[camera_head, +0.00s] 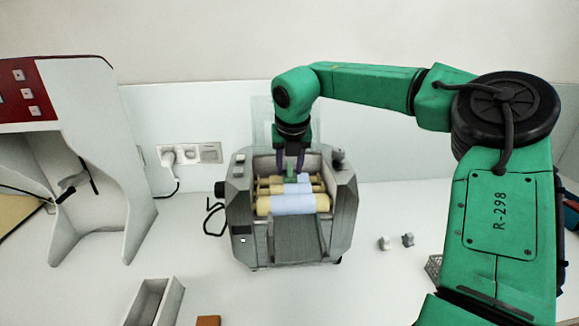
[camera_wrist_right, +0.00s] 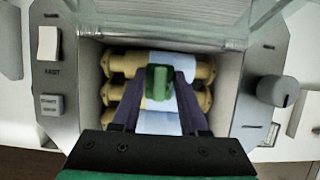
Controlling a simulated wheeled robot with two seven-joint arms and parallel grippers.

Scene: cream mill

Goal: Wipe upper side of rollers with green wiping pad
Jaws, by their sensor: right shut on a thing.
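The grey mill (camera_head: 343,205) stands on the white table in the middle of the head view. Its yellow rollers (camera_head: 262,206) lie across the opening, with pale blue material (camera_head: 293,204) over their middle part. In the right wrist view the rollers (camera_wrist_right: 117,64) show below the jaws, and the pale blue material (camera_wrist_right: 165,122) does too. My right gripper (camera_head: 290,166) reaches down over the back rollers and is shut on the green wiping pad (camera_wrist_right: 159,85). The pad is over the upper rollers; whether it touches them I cannot tell. My left gripper is not in view.
A switch (camera_wrist_right: 48,43) and a round knob (camera_wrist_right: 277,91) sit on the mill's sides, and a clear panel rises at its back. A red-and-white machine (camera_head: 95,140) stands at left. A narrow box (camera_head: 153,303) and small grey pieces (camera_head: 384,243) lie on the table.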

